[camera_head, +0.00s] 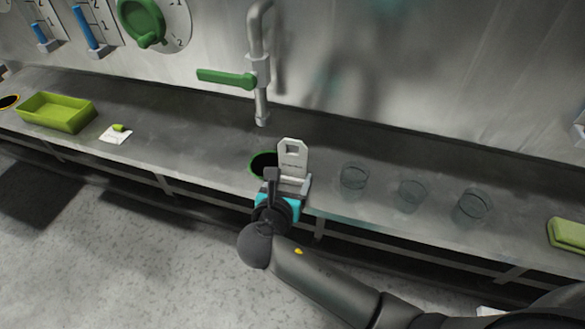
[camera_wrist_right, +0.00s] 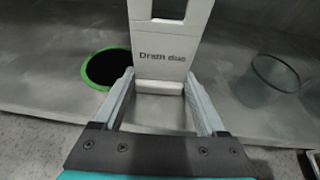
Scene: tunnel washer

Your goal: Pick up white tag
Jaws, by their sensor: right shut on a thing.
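The white tag (camera_head: 292,155) stands upright in my right gripper (camera_head: 288,180), near the front of the steel counter. It has a rectangular hole near its top. In the right wrist view the tag (camera_wrist_right: 166,50) reads "Drain due", and the fingers of the right gripper (camera_wrist_right: 158,88) are shut on its lower end. The tag's top is cut off in that view. I cannot tell whether its bottom touches the counter. My left gripper is not in view.
A green-rimmed drain hole (camera_head: 263,163) lies just left of the tag, under a tap with a green lever (camera_head: 226,77). Three clear glasses (camera_head: 413,194) stand to the right. A green tray (camera_head: 56,112) and a small white card with a green piece (camera_head: 115,135) lie left.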

